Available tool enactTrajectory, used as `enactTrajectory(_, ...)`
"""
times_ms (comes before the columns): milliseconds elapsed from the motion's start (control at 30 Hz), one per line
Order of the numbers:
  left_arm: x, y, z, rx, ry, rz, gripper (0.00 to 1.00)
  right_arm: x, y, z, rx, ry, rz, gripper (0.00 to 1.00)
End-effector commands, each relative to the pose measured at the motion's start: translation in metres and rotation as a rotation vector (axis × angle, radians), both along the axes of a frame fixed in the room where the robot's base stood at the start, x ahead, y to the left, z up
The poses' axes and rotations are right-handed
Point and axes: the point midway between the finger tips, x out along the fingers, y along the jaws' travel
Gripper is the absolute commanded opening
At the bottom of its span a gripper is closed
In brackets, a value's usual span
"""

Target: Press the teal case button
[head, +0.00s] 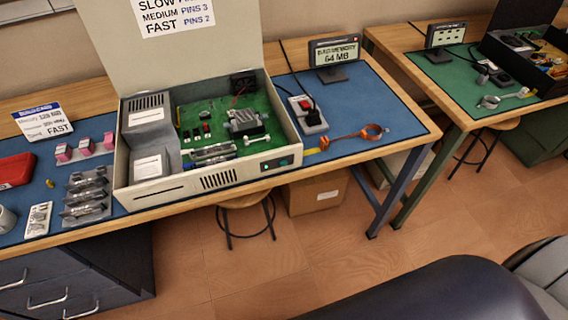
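An open beige computer case (150,194) stands on the blue mat of the near workbench, lid raised at its back. On the right part of its front face is a small dark panel with a teal button (284,161). A smaller green spot shows to the left of it on the same panel. Nothing covers the button. Whether it is pressed in is too small to tell. Neither of my grippers is in view.
Inside the case is a green circuit board (196,112). Memory modules (86,194) lie left. A second workbench (465,118) stands at right. Floor in front is partly clear.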

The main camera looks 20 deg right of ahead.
Motion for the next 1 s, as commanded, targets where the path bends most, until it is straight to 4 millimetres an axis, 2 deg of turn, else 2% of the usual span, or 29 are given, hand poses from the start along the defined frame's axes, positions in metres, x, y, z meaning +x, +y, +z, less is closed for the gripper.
enactTrajectory(33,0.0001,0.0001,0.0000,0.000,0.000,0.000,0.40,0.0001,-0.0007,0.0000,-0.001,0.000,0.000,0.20)
enactTrajectory(100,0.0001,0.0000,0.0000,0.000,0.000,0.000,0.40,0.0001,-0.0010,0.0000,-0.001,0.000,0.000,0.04)
enactTrajectory(133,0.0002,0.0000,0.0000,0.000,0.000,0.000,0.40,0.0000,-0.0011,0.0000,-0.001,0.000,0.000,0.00)
enactTrajectory(1000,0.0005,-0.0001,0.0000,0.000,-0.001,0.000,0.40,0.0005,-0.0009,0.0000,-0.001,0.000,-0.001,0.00)
